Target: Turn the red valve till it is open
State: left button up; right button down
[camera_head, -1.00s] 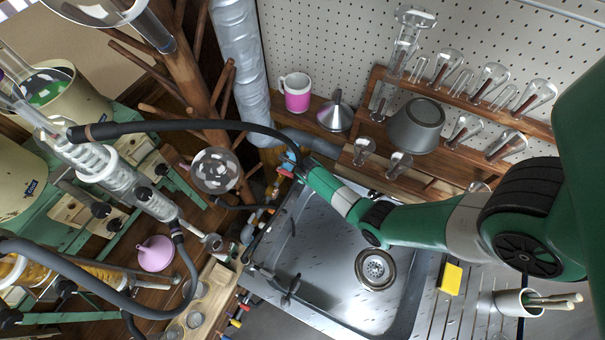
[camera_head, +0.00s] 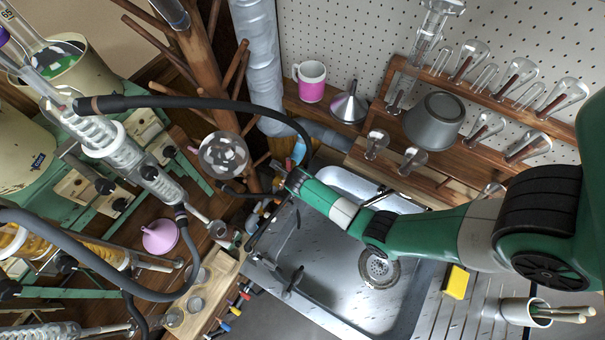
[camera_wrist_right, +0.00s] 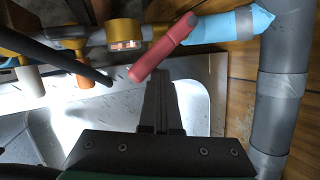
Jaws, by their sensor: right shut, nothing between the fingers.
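The red valve handle (camera_wrist_right: 162,48) is a red lever in the right wrist view, slanting from lower left to upper right beside a brass fitting (camera_wrist_right: 124,36). My right gripper (camera_wrist_right: 157,75) is shut and empty, its fingertips just below the lever. I cannot tell whether they touch it. In the head view my right arm reaches from the right across the sink to the pipework, with the gripper (camera_head: 287,172) at the sink's back left corner. The valve is small and partly hidden there. My left gripper is not in view.
A black hose (camera_head: 210,103) arches just above the right gripper. The steel sink (camera_head: 335,275) lies below the arm. A grey pipe (camera_wrist_right: 283,90) stands at the right of the wrist view. Glass condensers (camera_head: 130,165) fill the left side; a wooden glassware rack (camera_head: 480,110) stands behind.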

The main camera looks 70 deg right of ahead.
jog(key=shift+w+a, duration=0.4)
jog(key=shift+w, duration=0.2)
jog(key=shift+w+a, duration=0.4)
jog(key=shift+w, duration=0.2)
jog(key=shift+w+a+b, duration=0.15)
jog(key=shift+w+b, duration=0.05)
jog(key=shift+w, duration=0.3)
jog(key=shift+w+a+b, duration=0.15)
jog(key=shift+w, duration=0.35)
jog(key=r+p, duration=0.2)
jog(key=p, duration=0.1)
jog(key=s+r+p, duration=0.1)
jog(key=r+p, duration=0.1)
jog(key=p, duration=0.1)
jog(key=shift+d+r, duration=0.1)
jog(key=shift+r, duration=0.15)
